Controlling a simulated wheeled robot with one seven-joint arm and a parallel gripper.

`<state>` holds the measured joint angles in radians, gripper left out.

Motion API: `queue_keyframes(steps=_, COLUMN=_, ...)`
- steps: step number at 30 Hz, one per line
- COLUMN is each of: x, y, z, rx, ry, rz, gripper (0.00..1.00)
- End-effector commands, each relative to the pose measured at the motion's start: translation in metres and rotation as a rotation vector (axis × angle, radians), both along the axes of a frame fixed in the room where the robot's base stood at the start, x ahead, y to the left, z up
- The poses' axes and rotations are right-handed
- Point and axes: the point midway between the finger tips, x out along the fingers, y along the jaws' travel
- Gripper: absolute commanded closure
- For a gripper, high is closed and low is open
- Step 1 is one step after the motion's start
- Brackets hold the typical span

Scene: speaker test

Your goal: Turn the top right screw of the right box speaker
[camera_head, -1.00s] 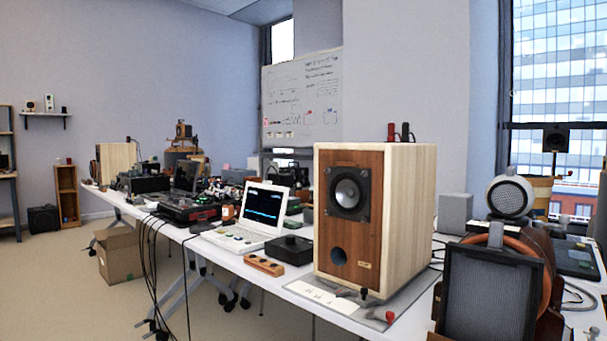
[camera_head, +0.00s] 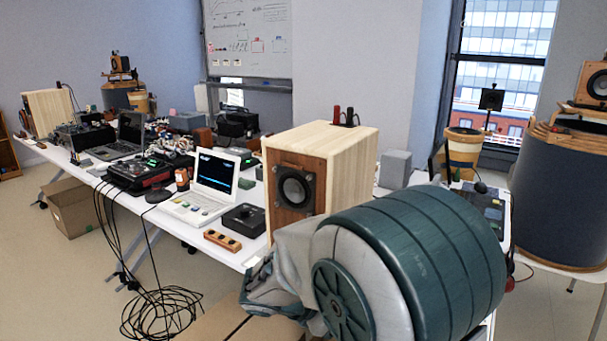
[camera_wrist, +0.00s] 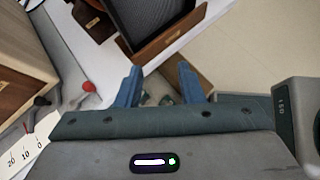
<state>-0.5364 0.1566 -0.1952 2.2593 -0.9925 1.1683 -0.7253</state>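The right box speaker (camera_head: 345,165) stands on the white table in the head view, with light wood sides and a reddish front. Part of this speaker (camera_wrist: 15,60) shows at the left edge of the wrist view. My gripper (camera_wrist: 159,70) is open and empty in the wrist view, its two blue fingers apart beside the table edge, to the right of the speaker. Its fingers are hidden in the head view.
A red-tipped grey tool (camera_wrist: 88,87) and a numbered white scale (camera_wrist: 25,153) lie near the speaker. A dark mesh panel in a wooden frame (camera_wrist: 150,20) stands beyond the fingers. A laptop (camera_head: 213,180) and black box (camera_head: 243,218) stand left of the speaker. Cables hang in front.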

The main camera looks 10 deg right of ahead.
Motion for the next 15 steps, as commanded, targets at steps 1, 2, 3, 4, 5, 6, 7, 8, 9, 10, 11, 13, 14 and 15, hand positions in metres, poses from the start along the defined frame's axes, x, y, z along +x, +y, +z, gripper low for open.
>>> queue_keyframes(steps=1, x=0.011, y=0.006, z=0.03, rx=-0.063, ry=0.036, rz=0.073, gripper=0.66)
queue_keyframes(steps=2, x=0.018, y=0.01, z=0.04, rx=-0.102, ry=0.056, rz=0.118, gripper=0.66)
queue_keyframes(steps=3, x=0.028, y=0.014, z=0.053, rx=-0.157, ry=0.083, rz=0.176, gripper=0.66)
queue_keyframes(steps=4, x=0.035, y=0.019, z=0.063, rx=-0.199, ry=0.103, rz=0.22, gripper=0.66)
queue_keyframes(steps=5, x=0.042, y=0.024, z=0.073, rx=-0.24, ry=0.123, rz=0.263, gripper=0.66)
queue_keyframes(steps=6, x=0.051, y=0.03, z=0.087, rx=-0.296, ry=0.148, rz=0.317, gripper=0.66)
queue_keyframes(steps=7, x=0.058, y=0.036, z=0.097, rx=-0.341, ry=0.167, rz=0.358, gripper=0.66)
queue_keyframes(steps=8, x=0.065, y=0.043, z=0.107, rx=-0.385, ry=0.186, rz=0.399, gripper=0.66)
queue_keyframes(steps=9, x=0.074, y=0.052, z=0.12, rx=-0.445, ry=0.208, rz=0.453, gripper=0.66)
queue_keyframes(steps=10, x=0.08, y=0.059, z=0.129, rx=-0.49, ry=0.226, rz=0.489, gripper=0.66)
queue_keyframes(steps=11, x=0.086, y=0.066, z=0.138, rx=-0.533, ry=0.242, rz=0.525, gripper=0.66)
queue_keyframes(steps=13, x=0.099, y=0.083, z=0.157, rx=-0.629, ry=0.274, rz=0.599, gripper=0.66)
queue_keyframes(steps=14, x=0.104, y=0.09, z=0.164, rx=-0.669, ry=0.285, rz=0.628, gripper=0.66)
queue_keyframes(steps=15, x=0.109, y=0.099, z=0.173, rx=-0.716, ry=0.3, rz=0.661, gripper=0.66)
